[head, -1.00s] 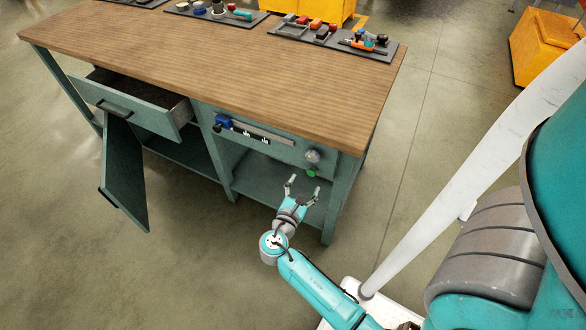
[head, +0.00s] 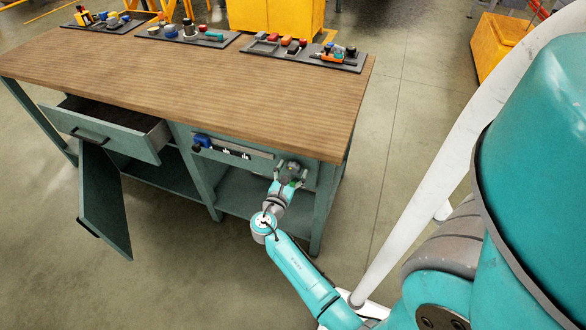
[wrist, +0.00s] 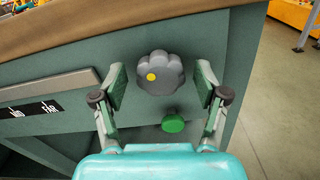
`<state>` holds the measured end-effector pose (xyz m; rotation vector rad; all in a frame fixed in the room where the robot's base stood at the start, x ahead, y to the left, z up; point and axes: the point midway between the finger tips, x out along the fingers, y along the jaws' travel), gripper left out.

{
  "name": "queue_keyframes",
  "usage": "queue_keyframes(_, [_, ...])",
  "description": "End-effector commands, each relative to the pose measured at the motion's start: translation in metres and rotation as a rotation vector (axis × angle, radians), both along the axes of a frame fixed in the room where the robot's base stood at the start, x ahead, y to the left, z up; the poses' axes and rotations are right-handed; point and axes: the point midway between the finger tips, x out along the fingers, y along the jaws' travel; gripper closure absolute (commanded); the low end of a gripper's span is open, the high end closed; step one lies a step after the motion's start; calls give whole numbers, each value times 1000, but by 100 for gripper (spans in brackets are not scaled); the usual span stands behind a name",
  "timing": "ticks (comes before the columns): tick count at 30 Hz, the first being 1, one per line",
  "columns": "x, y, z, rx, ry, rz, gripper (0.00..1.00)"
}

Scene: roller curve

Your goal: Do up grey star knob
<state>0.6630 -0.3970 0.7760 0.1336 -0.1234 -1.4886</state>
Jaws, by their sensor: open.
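The grey star knob (wrist: 160,73) is a lobed disc with a yellow dot, on the green front panel of the workbench, in the upper middle of the wrist view. In the head view the knob (head: 293,166) is partly covered by my gripper (head: 289,178). In the wrist view my gripper (wrist: 162,88) is open, with one finger to each side of the knob and a visible gap on both sides. Whether the fingertips reach past the knob's face I cannot tell.
A green round knob (wrist: 173,123) sits just below the grey one, between the fingers. A slotted plate (wrist: 50,103) with labels is to the left. The wooden bench top (head: 200,80) overhangs above. A drawer (head: 105,128) and a cabinet door (head: 105,200) stand open at left.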

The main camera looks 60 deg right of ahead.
Motion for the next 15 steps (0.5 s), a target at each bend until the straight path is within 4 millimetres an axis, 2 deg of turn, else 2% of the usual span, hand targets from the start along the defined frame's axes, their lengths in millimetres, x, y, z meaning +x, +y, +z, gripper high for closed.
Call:
queue_keyframes(4, [0,-9,0,0,-1,-1,27])
queue_keyframes(13, [1,-10,0,0,-1,0,27])
queue_keyframes(15, [1,-10,0,0,-1,0,44])
